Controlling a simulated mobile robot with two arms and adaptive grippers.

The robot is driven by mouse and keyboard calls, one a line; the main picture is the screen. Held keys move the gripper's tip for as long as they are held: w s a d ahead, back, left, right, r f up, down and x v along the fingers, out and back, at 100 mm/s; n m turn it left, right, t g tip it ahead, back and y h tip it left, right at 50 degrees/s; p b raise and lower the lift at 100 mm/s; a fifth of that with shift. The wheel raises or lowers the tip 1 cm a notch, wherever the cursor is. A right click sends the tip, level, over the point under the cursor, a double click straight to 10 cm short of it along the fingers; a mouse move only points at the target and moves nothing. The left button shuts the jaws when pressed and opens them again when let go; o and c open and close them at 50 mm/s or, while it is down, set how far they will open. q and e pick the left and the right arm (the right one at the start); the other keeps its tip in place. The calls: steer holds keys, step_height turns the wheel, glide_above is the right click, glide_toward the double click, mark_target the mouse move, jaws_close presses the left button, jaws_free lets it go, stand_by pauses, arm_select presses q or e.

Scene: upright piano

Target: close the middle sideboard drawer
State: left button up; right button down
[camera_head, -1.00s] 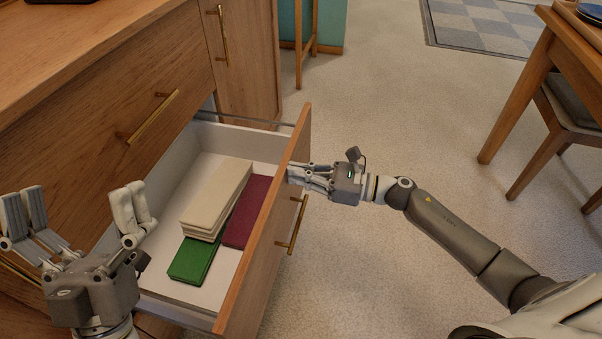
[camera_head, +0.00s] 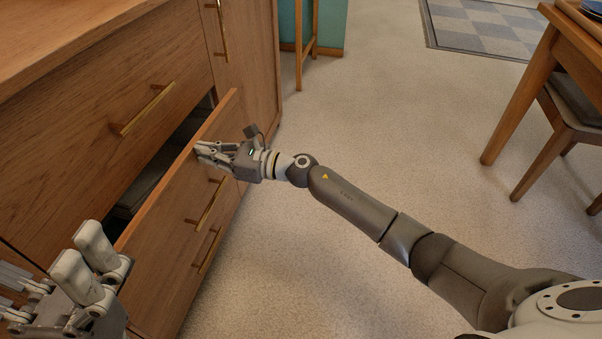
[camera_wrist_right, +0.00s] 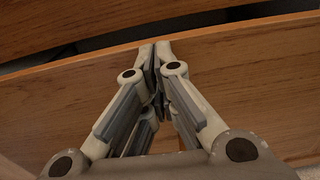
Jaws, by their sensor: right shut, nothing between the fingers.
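The middle sideboard drawer (camera_head: 165,240) has a wooden front with a brass bar handle (camera_head: 207,203). It stands partly out, with a dark, narrow gap behind its top edge; its contents are mostly hidden. My right gripper (camera_head: 200,151) is shut and empty, its fingertips at the outer face of the drawer front near the top edge, above the handle. In the right wrist view the closed fingertips (camera_wrist_right: 161,48) meet the drawer front (camera_wrist_right: 235,75) just under its top edge. My left gripper (camera_head: 55,268) is open and empty at the lower left, in front of the sideboard.
The upper drawer (camera_head: 130,110) is flush, with its own brass handle (camera_head: 145,110). Another brass handle (camera_head: 207,250) sits below the middle drawer's. A cabinet door (camera_head: 245,60) is behind. A table (camera_head: 545,70) and chair (camera_head: 575,120) stand right; the carpet (camera_head: 400,130) between is clear.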

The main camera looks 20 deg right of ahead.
steer(key=shift+x, duration=1.35)
steer(key=shift+d+b, duration=0.1)
steer(key=shift+b, duration=0.2)
